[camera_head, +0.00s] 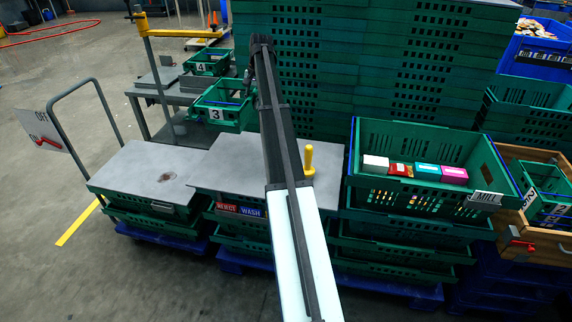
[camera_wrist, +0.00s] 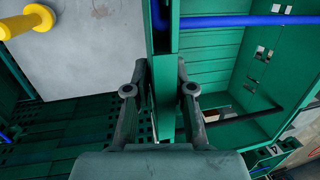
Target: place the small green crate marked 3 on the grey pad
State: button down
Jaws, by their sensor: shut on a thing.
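The small green crate marked 3 (camera_head: 223,114) hangs in the air in the head view, left of my arm and behind the middle grey-topped stack. My gripper (camera_head: 246,85) is at its right side, partly hidden by my arm. In the wrist view my gripper (camera_wrist: 157,90) is shut on the crate's green wall (camera_wrist: 164,55), one finger on each side, with the crate's inside to the right. A flat grey pad (camera_head: 157,77) lies on the grey table at the back. Other flat grey tops exist, so I cannot tell for certain which is the pad.
The green crate marked 4 (camera_head: 207,63) stands on the back table. Grey tops (camera_head: 140,172) and (camera_head: 225,165) cover two stacks, with a yellow post (camera_head: 308,160) on one. A yellow stand (camera_head: 148,50) rises nearby. Tall green crates (camera_head: 330,60) stand behind.

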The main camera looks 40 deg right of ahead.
jog(key=shift+s+f, duration=0.15)
jog(key=shift+s, duration=0.15)
jog(key=d+p+x, duration=0.1)
jog(key=x, duration=0.5)
jog(key=s+d+p+x, duration=0.1)
jog(key=x, duration=0.5)
jog(key=d+p+x, duration=0.1)
jog(key=x, duration=0.6)
jog(key=shift+s+d+f, duration=0.15)
jog(key=shift+s+f, duration=0.25)
jog(key=shift+f, duration=0.25)
jog(key=c, duration=1)
grip_release()
jog(key=b+v, duration=0.2)
jog(key=v, duration=1)
jog(key=shift+s, duration=0.1)
